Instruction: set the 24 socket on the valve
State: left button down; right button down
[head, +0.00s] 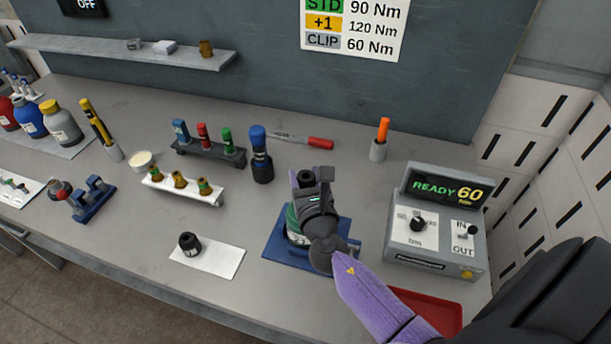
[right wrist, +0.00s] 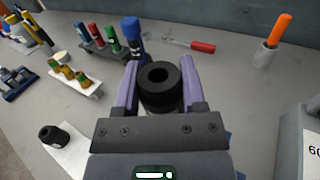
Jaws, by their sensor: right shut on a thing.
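My right gripper (head: 312,184) is above the valve (head: 295,226), a green body on a blue base plate (head: 277,246). In the right wrist view the right gripper (right wrist: 160,88) is shut on a black ring-shaped socket (right wrist: 160,98), with its round hole facing up. The gripper hides most of the valve, so I cannot tell whether the held socket touches it. A second black socket (head: 190,244) stands on a white card (head: 222,259) to the left; it also shows in the right wrist view (right wrist: 52,136). I cannot read a size on either socket. My left gripper is not in view.
A control box (head: 435,225) reading READY 60 stands right of the valve. Racks of coloured pieces (head: 208,152) stand to the left. A red tray (head: 435,312) is front right.

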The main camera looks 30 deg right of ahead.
jog(key=shift+f+b, duration=0.3)
jog(key=shift+f, duration=0.1)
jog(key=shift+c, duration=0.4)
grip_release()
notch_tip(320, 180, up, 6)
jog(key=p, duration=0.6)
jog(key=shift+r, duration=0.1)
